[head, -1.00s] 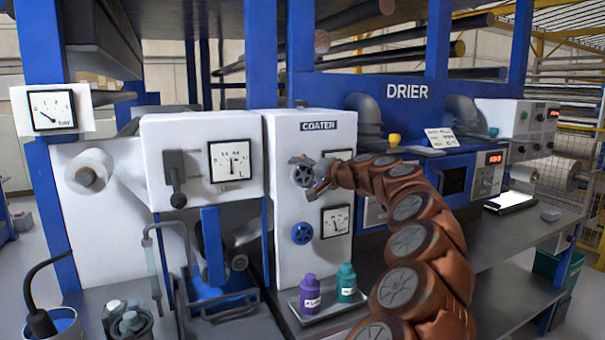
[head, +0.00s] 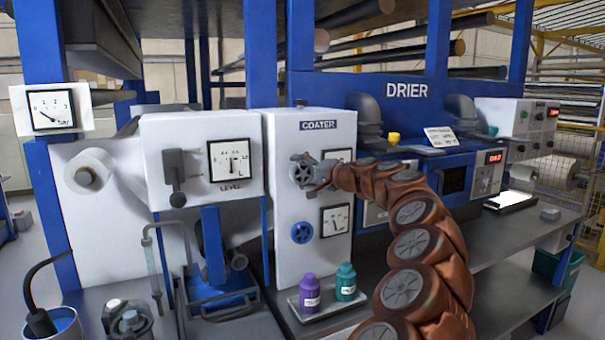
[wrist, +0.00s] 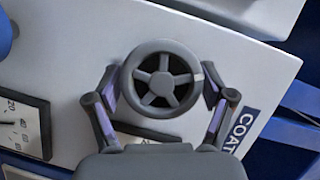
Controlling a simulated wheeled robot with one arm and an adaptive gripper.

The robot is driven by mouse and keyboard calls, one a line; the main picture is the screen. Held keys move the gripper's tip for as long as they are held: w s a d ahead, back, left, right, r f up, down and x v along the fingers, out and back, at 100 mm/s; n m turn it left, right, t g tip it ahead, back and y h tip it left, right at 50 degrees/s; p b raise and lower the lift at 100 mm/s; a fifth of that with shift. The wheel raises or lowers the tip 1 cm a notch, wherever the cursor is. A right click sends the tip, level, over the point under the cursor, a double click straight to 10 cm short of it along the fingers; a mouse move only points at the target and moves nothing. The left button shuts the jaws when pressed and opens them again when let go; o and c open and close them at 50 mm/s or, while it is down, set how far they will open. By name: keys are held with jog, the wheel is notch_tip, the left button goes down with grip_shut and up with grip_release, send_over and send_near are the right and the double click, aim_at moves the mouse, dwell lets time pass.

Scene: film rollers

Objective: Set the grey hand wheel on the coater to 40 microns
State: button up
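The grey hand wheel (head: 302,172) is on the upper white front of the coater (head: 288,250), below the COATER label. In the wrist view the spoked wheel (wrist: 162,78) sits between the two fingers of my gripper (wrist: 161,88). The fingers stand apart on either side of the rim, with what look like narrow gaps; contact is hard to judge. A light mark shows on the wheel's right rim in that view. The dial beside the wheel (head: 338,155) is mostly hidden by my arm, and its reading cannot be seen.
A blue hand wheel (head: 302,233) and a second dial (head: 335,220) are lower on the coater. A purple bottle (head: 310,293) and a teal bottle (head: 346,282) stand on a tray (head: 322,313) below. The LEVEL gauge (head: 229,160) is to the left.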

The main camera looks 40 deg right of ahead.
jog(key=shift+o, duration=0.8)
jog(key=s+r, duration=0.1)
jog(key=s, duration=1.1)
jog(key=shift+d+r, duration=0.2)
jog(key=shift+r, duration=0.05)
